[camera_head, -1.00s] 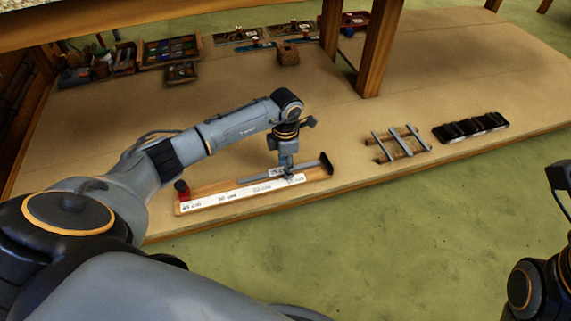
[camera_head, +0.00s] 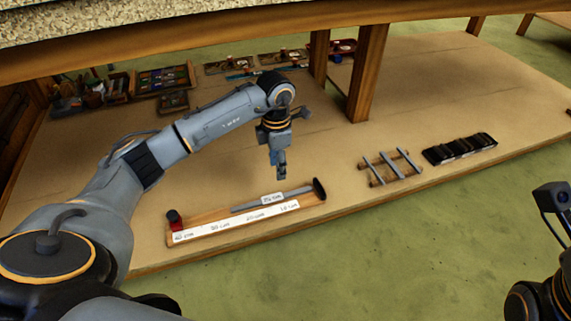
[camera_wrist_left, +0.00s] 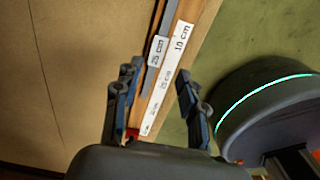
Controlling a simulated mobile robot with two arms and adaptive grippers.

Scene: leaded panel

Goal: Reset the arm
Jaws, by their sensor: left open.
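My left gripper (camera_head: 280,165) hangs above the bench, fingers pointing down, over the back of a wooden measuring board (camera_head: 195,236). In the left wrist view its two fingers (camera_wrist_left: 157,108) are apart with nothing held between them. The board has a white length scale (camera_head: 240,222), a red and black piece at its left end and a black stop at its right end. A grey strip (camera_head: 250,205) with a white "25 cm" tag lies along the board, clear of the gripper. My right arm (camera_head: 545,250) shows at the right edge; its fingertips cannot be made out.
A wooden rack (camera_head: 390,168) with grey bars and a black slotted holder (camera_head: 460,149) lie to the right. Trays (camera_head: 160,82) and tools stand at the back left. A wooden post (camera_head: 366,75) rises behind. Bench space around the gripper is clear.

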